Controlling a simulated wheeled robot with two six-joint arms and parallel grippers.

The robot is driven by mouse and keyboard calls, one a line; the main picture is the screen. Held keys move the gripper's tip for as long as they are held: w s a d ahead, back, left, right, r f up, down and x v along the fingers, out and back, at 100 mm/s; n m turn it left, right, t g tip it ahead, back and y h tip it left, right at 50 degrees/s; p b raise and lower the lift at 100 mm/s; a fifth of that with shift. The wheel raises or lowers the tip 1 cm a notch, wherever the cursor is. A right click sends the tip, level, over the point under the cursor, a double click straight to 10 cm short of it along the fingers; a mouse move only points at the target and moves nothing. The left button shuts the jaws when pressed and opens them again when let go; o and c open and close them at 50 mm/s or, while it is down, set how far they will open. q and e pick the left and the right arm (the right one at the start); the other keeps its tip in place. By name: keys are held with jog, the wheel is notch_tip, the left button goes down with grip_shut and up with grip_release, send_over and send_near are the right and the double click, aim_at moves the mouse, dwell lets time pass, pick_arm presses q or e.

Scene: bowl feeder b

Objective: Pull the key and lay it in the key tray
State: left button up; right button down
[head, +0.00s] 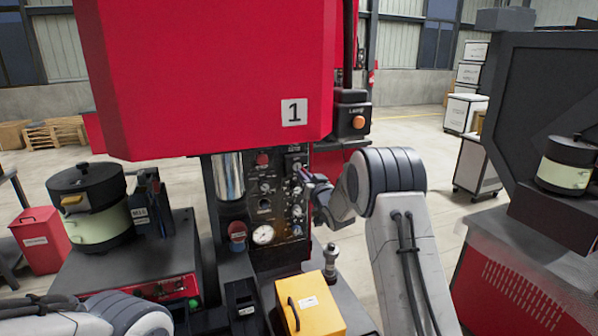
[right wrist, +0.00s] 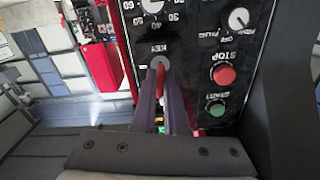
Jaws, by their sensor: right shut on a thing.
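My right gripper (head: 312,187) reaches in from the right to the black control panel (head: 278,200). In the right wrist view my right gripper (right wrist: 160,72) is shut at the round key switch (right wrist: 159,62) under the label KEY. The key is mostly hidden between the fingers; I cannot tell how deep it sits in the switch. A small dark tray-like holder (head: 241,300) with a white label stands in front of the panel; its label is too small to read, so I cannot tell if it is the key tray. My left arm shows at the lower left, its gripper out of view.
A yellow box (head: 310,306) with a black handle stands below the panel. The red press head (head: 205,70) overhangs the panel. A bowl feeder (head: 88,205) stands at left and another (head: 566,165) at right. A green button (right wrist: 217,108) and red stop button (right wrist: 224,75) sit beside the key switch.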

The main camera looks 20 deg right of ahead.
jog(key=shift+s+b, duration=0.6)
jog(key=shift+s, duration=1.05)
